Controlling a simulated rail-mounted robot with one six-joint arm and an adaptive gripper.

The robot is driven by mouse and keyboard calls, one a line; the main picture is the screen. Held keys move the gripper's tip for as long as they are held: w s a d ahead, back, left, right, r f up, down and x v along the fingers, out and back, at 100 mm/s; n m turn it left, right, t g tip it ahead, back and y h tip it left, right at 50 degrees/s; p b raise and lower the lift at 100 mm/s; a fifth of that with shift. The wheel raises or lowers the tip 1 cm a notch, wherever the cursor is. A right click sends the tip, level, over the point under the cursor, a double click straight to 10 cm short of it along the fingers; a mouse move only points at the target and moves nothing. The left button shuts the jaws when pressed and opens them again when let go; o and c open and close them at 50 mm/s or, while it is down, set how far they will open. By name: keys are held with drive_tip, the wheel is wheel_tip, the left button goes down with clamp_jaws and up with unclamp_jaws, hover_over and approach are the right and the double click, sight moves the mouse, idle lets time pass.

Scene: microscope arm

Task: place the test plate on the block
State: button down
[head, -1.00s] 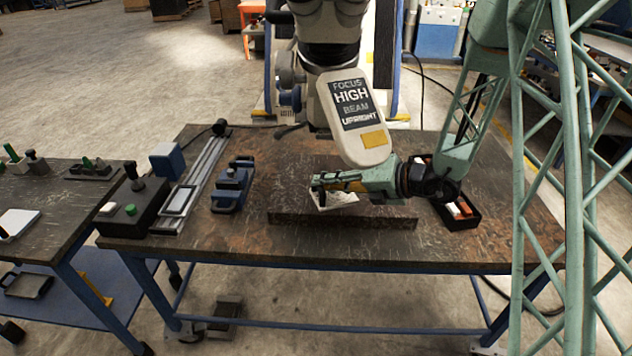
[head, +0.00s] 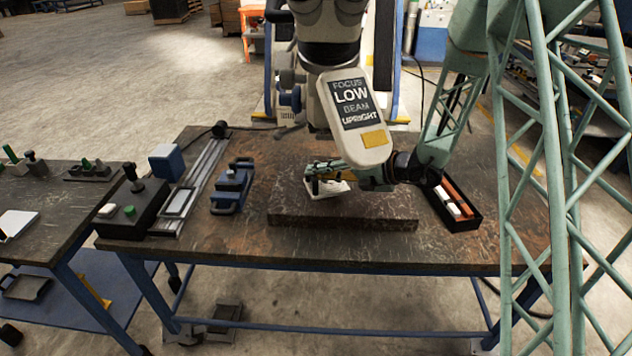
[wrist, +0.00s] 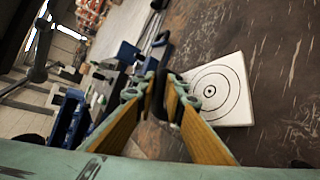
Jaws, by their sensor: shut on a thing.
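The test plate (head: 334,190) is a white square. In the wrist view the plate (wrist: 222,92) shows black rings round a centre dot. My gripper (head: 312,180) is shut on its edge by a dark part between the fingertips (wrist: 168,92). The gripper hides part of the plate in the head view. The block (head: 370,222) is a wide, dark brown slab near the table's front edge. The plate is over the rear left part of the block; whether it touches the top I cannot tell.
A hanging sign (head: 352,100) reads FOCUS LOW BEAM UPRIGHT, just above my gripper. A blue clamp-like fixture (head: 232,187), a rail (head: 205,160) and a control box (head: 135,207) stand left. A black tray (head: 461,220) with white and orange pieces is right.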

sight(308, 181)
drive_tip(key=shift+w+a+f, duration=0.15)
drive_tip(key=shift+w+f, duration=0.05)
drive_tip(key=shift+w, duration=0.05)
drive_tip(key=shift+f+b, duration=0.65)
drive_tip(key=shift+f, duration=0.9)
drive_tip(key=c, duration=2.7)
unclamp_jaws()
drive_tip(key=shift+f, duration=0.1)
drive_tip(key=shift+p+v, duration=1.35)
drive_tip(key=shift+v, duration=4.75)
